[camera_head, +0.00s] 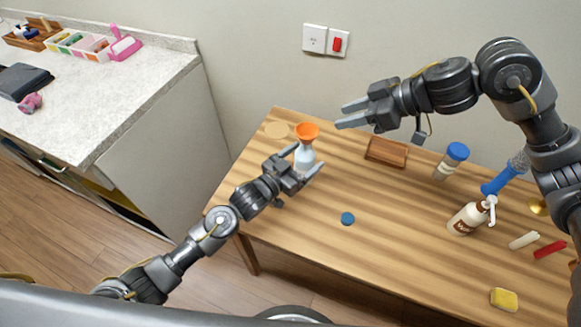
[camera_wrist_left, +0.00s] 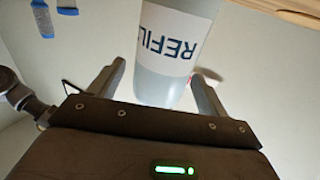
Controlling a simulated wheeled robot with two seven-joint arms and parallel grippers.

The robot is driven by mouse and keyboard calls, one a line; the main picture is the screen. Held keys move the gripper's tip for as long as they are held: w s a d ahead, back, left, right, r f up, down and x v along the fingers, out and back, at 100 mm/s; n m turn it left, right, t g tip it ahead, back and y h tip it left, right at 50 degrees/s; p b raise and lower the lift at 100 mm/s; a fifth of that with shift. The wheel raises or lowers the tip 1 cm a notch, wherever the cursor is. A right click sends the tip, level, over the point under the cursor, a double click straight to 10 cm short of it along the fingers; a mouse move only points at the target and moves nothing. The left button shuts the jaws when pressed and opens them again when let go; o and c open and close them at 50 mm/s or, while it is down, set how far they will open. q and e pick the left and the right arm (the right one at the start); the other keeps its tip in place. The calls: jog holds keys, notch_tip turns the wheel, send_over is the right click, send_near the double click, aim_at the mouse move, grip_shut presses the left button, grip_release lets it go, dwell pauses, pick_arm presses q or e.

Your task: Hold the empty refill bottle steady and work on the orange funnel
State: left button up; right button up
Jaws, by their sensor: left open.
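The refill bottle (camera_head: 304,160), pale with a blue-grey lower part, stands upright near the back left of the wooden table. The orange funnel (camera_head: 307,130) sits at the bottle's top; how deep its spout reaches is hidden. My left gripper (camera_head: 309,157) is open, with its fingers on either side of the bottle. In the left wrist view the bottle (camera_wrist_left: 175,75) shows the letters "REFIL" between the two fingers. My right gripper (camera_head: 341,116) is open and empty, to the right of the funnel and apart from it.
A round tan disc (camera_head: 276,130) lies left of the funnel. A blue cap (camera_head: 348,218) lies in front. To the right are a wooden tray (camera_head: 387,151), a blue-lidded jar (camera_head: 453,160), a pump bottle (camera_head: 468,218) and a yellow sponge (camera_head: 504,299).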

pick_arm(q)
jog(key=shift+x, duration=1.4)
